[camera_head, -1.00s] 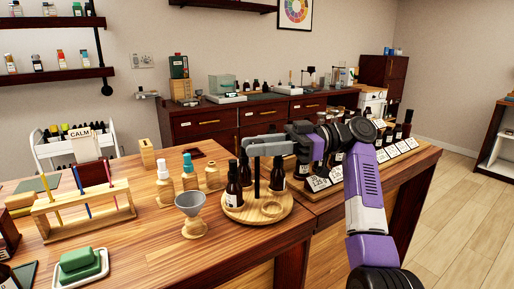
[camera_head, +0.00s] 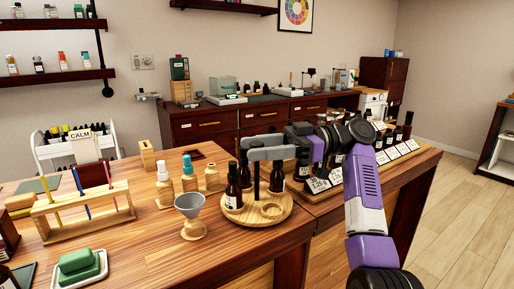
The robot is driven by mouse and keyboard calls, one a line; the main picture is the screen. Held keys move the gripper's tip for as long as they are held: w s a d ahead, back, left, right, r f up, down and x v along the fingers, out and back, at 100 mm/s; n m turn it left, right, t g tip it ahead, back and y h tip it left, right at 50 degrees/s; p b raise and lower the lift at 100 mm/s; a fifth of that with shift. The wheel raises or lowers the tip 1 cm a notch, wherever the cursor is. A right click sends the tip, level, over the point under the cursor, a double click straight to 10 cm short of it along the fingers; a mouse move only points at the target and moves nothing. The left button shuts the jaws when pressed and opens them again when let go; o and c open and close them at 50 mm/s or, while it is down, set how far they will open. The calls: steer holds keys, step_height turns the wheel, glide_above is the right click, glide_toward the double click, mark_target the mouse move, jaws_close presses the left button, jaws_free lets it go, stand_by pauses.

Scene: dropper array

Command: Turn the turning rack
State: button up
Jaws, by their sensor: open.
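The turning rack (camera_head: 240,213) is a round wooden turntable on the table, with dark dropper bottles and an empty round socket near its front right. A dark bottle (camera_head: 233,190) stands at its left, another (camera_head: 245,172) behind it, and one (camera_head: 277,178) at the right. A thin black post (camera_head: 257,178) rises from the middle. My gripper (camera_head: 266,147) reaches in from the right above the rack, at the height of the post's top. Its two grey fingers are apart and cover the post's upper end. I cannot tell whether they touch it.
A grey funnel on a wooden stand (camera_head: 191,208) is just left of the rack. Small bottles (camera_head: 190,172) stand behind it. Tiered rows of labelled bottles (camera_head: 318,184) are to the right, under my arm. The front left tabletop (camera_head: 150,235) is mostly clear.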

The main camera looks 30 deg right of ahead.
steer(key=v, duration=0.7)
steer(key=shift+d, duration=0.3)
steer(key=shift+s, duration=0.1)
steer(key=shift+r, duration=0.1)
